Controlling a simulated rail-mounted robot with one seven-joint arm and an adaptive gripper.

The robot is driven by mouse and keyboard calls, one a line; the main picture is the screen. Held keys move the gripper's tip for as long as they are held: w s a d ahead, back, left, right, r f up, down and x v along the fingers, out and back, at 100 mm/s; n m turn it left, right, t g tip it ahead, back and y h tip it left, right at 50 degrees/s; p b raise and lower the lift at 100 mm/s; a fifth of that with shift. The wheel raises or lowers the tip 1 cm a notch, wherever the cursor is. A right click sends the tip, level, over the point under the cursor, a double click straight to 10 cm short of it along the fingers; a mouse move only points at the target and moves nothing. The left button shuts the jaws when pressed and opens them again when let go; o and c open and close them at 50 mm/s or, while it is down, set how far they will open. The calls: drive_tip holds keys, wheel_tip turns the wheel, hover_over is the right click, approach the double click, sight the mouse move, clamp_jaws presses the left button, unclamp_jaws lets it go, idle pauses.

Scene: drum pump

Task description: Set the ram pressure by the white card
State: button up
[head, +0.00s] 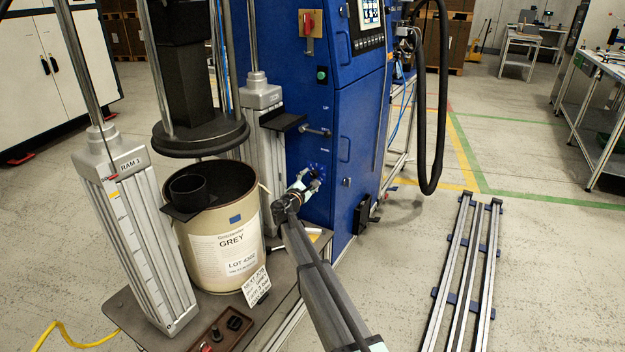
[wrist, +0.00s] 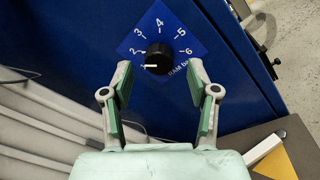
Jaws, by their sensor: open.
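The ram pressure dial is a black knob (wrist: 158,58) on a blue plate (wrist: 183,70) numbered up to 6 and marked RAM bar. Its white pointer line points left, below the 2. My gripper (wrist: 160,88) is open, its green-padded fingers just short of the knob on either side, with nothing between them. In the head view my gripper (head: 308,182) is at the blue cabinet front, largely covering the dial. The white card (head: 256,287) leans at the front of the drum base; it reads NEXT JOB and GREY, with a smaller line that looks like "ram 3 bar".
The drum (head: 222,240) labelled GREY stands under the black ram plate (head: 200,135), between two columns. A lever (head: 315,131) sticks out of the blue cabinet (head: 340,110) above my gripper. A black hose (head: 440,110) hangs at right. Floor rails (head: 468,265) lie farther right.

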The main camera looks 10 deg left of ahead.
drive_tip(key=shift+x, duration=1.25)
drive_tip(key=shift+c, duration=0.4)
clamp_jaws()
drive_tip(key=shift+f+m+b, duration=0.15)
drive_tip(key=shift+m+b, duration=0.15)
drive_tip(key=shift+b, duration=0.4)
